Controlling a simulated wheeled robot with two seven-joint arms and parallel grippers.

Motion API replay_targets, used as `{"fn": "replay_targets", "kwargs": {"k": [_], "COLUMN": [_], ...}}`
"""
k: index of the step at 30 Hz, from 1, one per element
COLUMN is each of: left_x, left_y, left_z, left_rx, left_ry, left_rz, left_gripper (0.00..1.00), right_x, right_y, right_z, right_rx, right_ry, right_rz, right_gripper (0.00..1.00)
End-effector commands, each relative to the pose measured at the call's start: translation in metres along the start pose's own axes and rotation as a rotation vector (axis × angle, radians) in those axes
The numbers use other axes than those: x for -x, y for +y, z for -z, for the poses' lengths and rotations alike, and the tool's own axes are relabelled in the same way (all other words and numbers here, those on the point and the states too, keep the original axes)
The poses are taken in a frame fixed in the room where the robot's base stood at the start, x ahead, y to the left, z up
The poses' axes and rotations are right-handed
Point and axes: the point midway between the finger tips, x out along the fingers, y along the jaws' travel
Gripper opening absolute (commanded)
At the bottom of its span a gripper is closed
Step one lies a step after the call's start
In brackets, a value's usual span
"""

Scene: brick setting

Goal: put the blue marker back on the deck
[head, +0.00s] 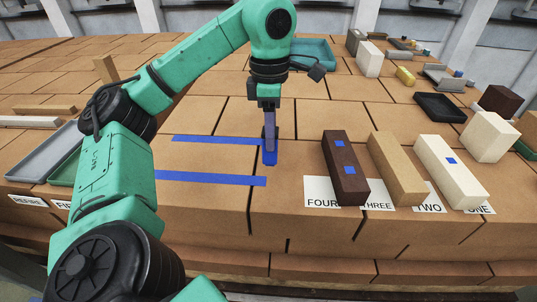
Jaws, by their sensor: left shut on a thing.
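My left gripper (269,146) points straight down over the middle of the brick-coloured surface. It is shut on a small blue marker (269,158), whose lower part shows below the fingertips. I cannot tell whether the marker touches the surface. Two blue strips (211,179) lie flat to the left of the gripper, one farther back than the other. A dark brown block (345,185) to the right carries two blue squares. A cream block (447,176) carries one blue square, and a tan block (394,170) between them is bare. My right gripper is out of view.
White labels (319,192) reading FOUR, THREE, TWO and ONE lie by the blocks. A black tray (440,107), a white cube (489,137) and several small pieces stand farther right. A teal tray (321,52) is behind my arm. Grey and green trays are at the left.

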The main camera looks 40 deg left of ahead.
Motion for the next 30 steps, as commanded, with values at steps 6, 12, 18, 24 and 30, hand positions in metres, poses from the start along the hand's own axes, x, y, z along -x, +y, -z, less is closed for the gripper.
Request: {"fn": "replay_targets", "kwargs": {"k": [6,12,18,24,30], "left_x": [-0.045,-0.073,-0.072,-0.075,-0.075], "left_y": [0.000,0.000,0.001,0.001,0.001], "left_z": [0.001,0.002,0.001,0.001,0.001], "left_rx": [0.001,0.002,0.001,0.001,0.001], "left_ry": [-0.001,0.001,-0.002,-0.001,-0.001], "left_rz": [0.000,0.000,-0.002,-0.001,-0.001], "left_gripper": [0.09,0.09,0.09,0.68,0.75], "right_x": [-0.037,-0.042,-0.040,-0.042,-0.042], "right_y": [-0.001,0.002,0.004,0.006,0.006], "right_z": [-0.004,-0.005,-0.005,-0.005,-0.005], "right_rx": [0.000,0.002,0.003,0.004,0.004], "right_ry": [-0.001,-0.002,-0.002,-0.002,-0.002], "right_rz": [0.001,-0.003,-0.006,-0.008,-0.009], "right_gripper": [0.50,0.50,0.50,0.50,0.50]}}
